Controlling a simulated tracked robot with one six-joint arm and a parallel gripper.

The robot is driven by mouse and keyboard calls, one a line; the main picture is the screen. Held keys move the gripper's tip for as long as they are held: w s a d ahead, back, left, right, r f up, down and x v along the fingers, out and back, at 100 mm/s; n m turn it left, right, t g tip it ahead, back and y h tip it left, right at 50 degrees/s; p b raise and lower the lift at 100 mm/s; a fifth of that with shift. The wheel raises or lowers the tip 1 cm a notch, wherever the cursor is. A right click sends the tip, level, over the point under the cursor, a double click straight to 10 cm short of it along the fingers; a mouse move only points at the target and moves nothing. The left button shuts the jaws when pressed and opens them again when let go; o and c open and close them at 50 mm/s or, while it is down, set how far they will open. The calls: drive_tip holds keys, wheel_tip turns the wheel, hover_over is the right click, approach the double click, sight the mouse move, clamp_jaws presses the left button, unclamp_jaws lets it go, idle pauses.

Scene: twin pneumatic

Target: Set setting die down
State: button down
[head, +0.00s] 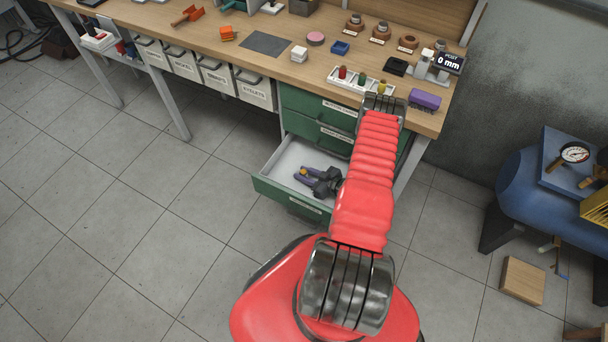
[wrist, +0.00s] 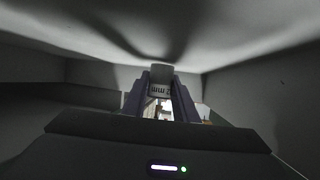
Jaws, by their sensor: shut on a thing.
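My gripper (head: 306,174) is down inside the open green drawer (head: 285,207), at the left part of its white floor. In the wrist view my gripper's two purple fingers (wrist: 160,104) are shut on the setting die (wrist: 161,74), a small grey piece with dark "mm" lettering that appears upside down. The die sits between the fingertips, close to the pale drawer surfaces. I cannot tell whether it touches the drawer floor. In the head view I cannot make out the die clearly at the fingertips.
Drawer walls surround my gripper. Above stands the wooden workbench (head: 225,35) with a white tray of coloured pieces (head: 345,82), a purple block (head: 425,99) and a "0 mm" display (head: 449,62). A blue compressor tank (head: 530,195) stands at the right. Open tiled floor lies left.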

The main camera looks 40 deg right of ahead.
drive_tip(key=shift+f, duration=0.25)
drive_tip(key=c, duration=1.4)
unclamp_jaws()
drive_tip(key=shift+f, duration=0.1)
drive_tip(key=shift+c, duration=0.2)
drive_tip(key=shift+v, duration=3.85)
drive_tip(key=shift+w, duration=0.1)
drive_tip(key=shift+w, duration=0.1)
